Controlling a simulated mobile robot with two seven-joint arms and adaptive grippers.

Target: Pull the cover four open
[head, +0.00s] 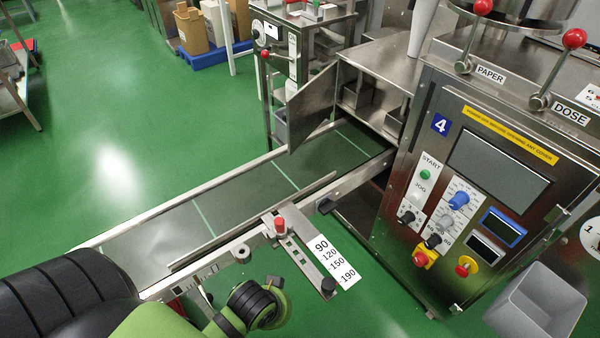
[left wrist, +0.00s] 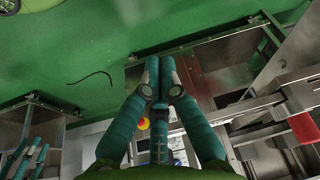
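The machine marked 4 (head: 441,124) stands at the right in the head view. Its steel front carries a dark screen (head: 500,158) and a yellow warning strip about opening any cover. A flat steel panel (head: 312,108) stands swung out over the conveyor, beside the machine's open side; whether it is cover four I cannot tell. My left gripper (left wrist: 159,62) shows in the left wrist view, its teal fingers together with nothing visible between them. It is apart from the panel as far as I can see. My right gripper is in neither view.
The conveyor (head: 240,205) runs from lower left to the machine. A red knob (head: 280,225) and a scale plate (head: 333,261) stick out from its near side. A grey bin (head: 540,300) stands at lower right. Green floor (head: 130,110) is clear at left.

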